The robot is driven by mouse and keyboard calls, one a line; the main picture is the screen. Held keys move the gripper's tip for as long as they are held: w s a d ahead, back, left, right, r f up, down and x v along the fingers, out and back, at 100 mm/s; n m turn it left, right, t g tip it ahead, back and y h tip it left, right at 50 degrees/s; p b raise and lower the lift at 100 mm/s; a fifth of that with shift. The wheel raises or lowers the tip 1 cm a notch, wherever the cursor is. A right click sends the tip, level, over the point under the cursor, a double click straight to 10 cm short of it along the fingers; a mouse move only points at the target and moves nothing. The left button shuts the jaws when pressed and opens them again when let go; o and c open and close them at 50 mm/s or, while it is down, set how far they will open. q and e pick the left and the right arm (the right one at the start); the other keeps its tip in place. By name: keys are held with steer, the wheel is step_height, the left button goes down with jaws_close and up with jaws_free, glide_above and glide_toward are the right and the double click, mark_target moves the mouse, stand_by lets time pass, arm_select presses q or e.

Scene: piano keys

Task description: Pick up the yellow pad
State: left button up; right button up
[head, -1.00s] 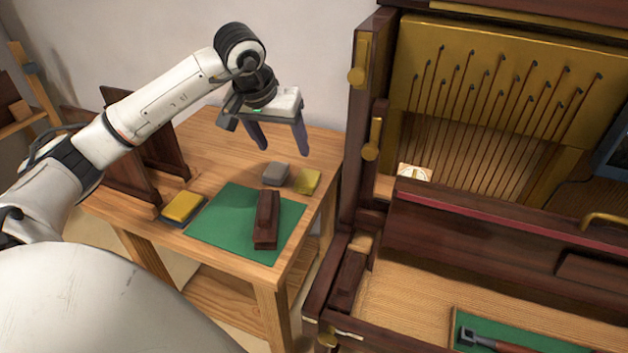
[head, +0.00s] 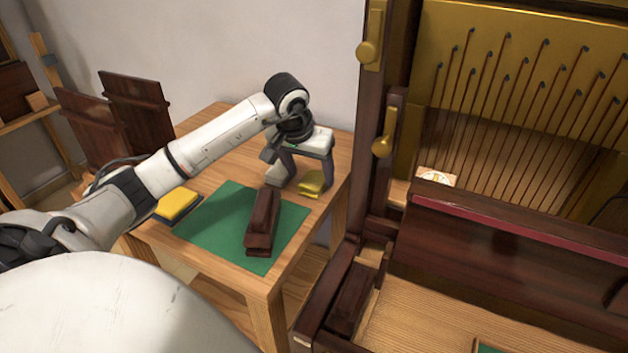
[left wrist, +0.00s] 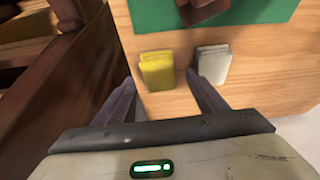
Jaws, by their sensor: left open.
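The yellow pad (head: 311,187) lies on the wooden table beside the far right corner of the green mat. It also shows in the left wrist view (left wrist: 157,70), between my fingertips in the picture. My left gripper (head: 308,178) is open, pointing down at the pad, with nothing held. In the left wrist view its fingertips (left wrist: 162,80) appear on either side of the pad; I cannot tell whether they touch it. A grey pad (left wrist: 212,65) lies right next to the yellow one, close to one finger. My right gripper is not in view.
A dark wooden block (head: 262,220) lies on the green mat (head: 212,222). Another yellow-topped pad (head: 177,204) lies at the table's left. The piano's dark wooden case (head: 372,130) stands close to the table's right edge.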

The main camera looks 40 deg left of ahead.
mark_target(313, 180)
arm_select(q)
steer(key=shift+x, duration=1.55)
steer(key=shift+w+r, duration=0.1)
steer(key=c, duration=1.1)
step_height(313, 180, up, 10)
steer(key=shift+p, duration=0.3)
steer(key=shift+o, duration=0.8)
steer(key=shift+c, duration=0.5)
